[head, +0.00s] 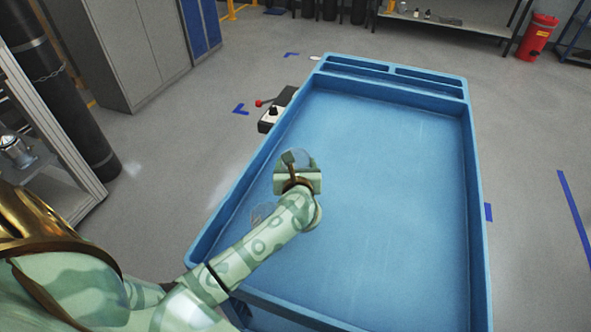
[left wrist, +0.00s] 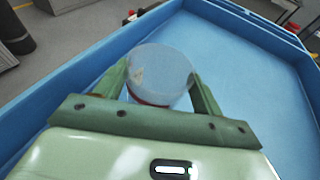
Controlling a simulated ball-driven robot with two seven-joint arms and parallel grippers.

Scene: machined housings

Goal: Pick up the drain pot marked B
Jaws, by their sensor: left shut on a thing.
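A clear round pot (head: 304,158) is between the fingers of my left gripper (head: 297,178), over the blue tray cart (head: 385,150). In the left wrist view the clear pot (left wrist: 162,72) shows with a small pale mark on its side and a reddish band low down. The left gripper's fingers (left wrist: 160,88) are shut on it from both sides. I cannot read a letter on it. A second clear round pot (head: 263,213) is beside my left forearm, near the cart's left wall, partly hidden by the arm. My right gripper is not in view.
The cart's raised rim surrounds the floor, which is bare to the right and far side. A small control box with a red-knobbed lever (head: 270,117) is at its left edge.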

